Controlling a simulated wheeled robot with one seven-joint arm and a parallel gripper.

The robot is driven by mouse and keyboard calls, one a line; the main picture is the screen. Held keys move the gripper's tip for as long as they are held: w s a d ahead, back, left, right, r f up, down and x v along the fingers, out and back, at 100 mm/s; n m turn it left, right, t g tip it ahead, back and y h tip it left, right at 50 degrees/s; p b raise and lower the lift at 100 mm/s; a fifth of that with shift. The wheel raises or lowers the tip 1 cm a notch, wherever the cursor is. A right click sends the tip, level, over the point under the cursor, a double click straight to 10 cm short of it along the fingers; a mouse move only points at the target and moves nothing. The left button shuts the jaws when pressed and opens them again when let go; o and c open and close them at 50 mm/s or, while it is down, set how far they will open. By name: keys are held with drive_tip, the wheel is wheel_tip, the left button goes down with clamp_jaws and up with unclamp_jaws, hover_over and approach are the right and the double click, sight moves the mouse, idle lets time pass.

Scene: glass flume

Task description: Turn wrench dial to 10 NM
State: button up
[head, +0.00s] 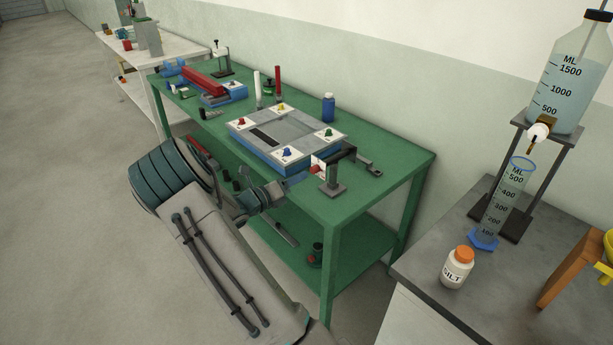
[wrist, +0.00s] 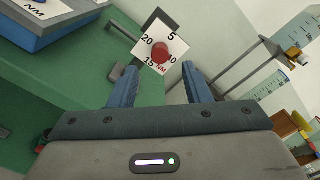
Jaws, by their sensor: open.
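The wrench dial is a white card (wrist: 150,38) marked 5, 10, 15, 20 and NM, with a red knob (wrist: 162,53) in front of it. I cannot make out a pointer or which number it is set to. In the head view the wrench (head: 341,157) sits on a grey stand (head: 333,186) at the green bench's near right corner; its card is mostly hidden. My gripper (wrist: 159,70) is open, its blue fingers apart on either side of and just short of the knob. It also shows in the head view (head: 306,174), beside the dial.
A blue-and-grey plate (head: 272,138) with several coloured knobs lies on the green bench (head: 395,165), left of the wrench. A blue bottle (head: 328,107) stands behind. A dark counter (head: 425,270) with a silt jar (head: 457,268) and measuring cylinder (head: 503,205) is at right.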

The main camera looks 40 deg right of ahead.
drive_tip(key=a, duration=0.8)
drive_tip(key=shift+s+b, duration=0.3)
drive_tip(key=shift+b, duration=0.15)
